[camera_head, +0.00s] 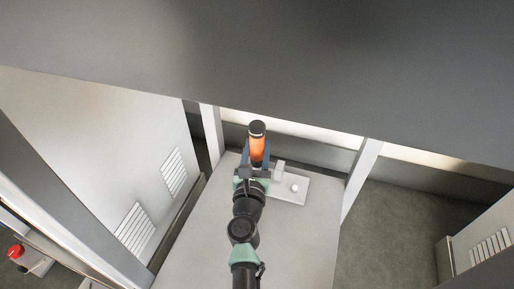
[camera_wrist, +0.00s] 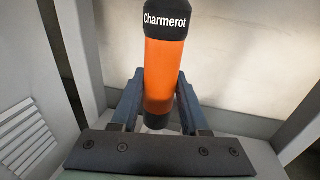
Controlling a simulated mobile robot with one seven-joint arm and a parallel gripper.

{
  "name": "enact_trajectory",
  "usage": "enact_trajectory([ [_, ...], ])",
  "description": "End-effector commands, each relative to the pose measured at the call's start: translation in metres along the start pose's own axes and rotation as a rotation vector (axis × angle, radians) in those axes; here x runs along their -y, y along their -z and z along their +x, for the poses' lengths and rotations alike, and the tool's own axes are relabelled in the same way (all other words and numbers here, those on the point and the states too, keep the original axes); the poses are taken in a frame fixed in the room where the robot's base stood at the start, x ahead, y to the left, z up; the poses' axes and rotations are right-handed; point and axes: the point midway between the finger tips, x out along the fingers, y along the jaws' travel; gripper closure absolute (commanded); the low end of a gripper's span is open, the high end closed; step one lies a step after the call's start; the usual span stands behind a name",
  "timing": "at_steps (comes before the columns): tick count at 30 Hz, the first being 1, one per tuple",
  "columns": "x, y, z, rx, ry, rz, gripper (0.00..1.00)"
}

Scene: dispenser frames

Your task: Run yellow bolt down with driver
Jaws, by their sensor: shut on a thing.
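The driver (camera_head: 257,146) has an orange body with black ends and stands roughly upright above the white table. In the wrist view the driver (camera_wrist: 163,75) reads "Charmerot" on its black top. My gripper (camera_head: 256,158) is shut on the driver; its two blue-grey fingers press on the orange body from both sides, and it also shows in the wrist view (camera_wrist: 157,105). The driver's lower tip is hidden behind the gripper. No yellow bolt can be made out in either view.
A pale plate (camera_head: 293,192) on the table (camera_head: 190,245) carries a small upright block (camera_head: 280,169) and a round white knob (camera_head: 294,188), just right of my gripper. Pale posts (camera_head: 362,175) stand beside the table. A large grey panel (camera_head: 300,70) covers the top of the head view.

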Motion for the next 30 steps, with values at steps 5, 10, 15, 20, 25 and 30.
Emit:
enact_trajectory([
  [5, -0.0001, -0.0026, 0.0006, 0.004, 0.000, 0.000, 1.00],
  [10, -0.0001, -0.0019, 0.0006, 0.004, 0.000, 0.000, 1.00],
  [15, -0.0001, 0.0001, 0.0006, 0.004, 0.000, 0.000, 1.00],
  [20, -0.0001, 0.0020, 0.0006, 0.004, 0.000, 0.000, 1.00],
  [25, -0.0001, 0.0040, 0.0006, 0.004, 0.000, 0.001, 1.00],
  [30, -0.0001, 0.0059, 0.0006, 0.004, 0.000, 0.001, 1.00],
])
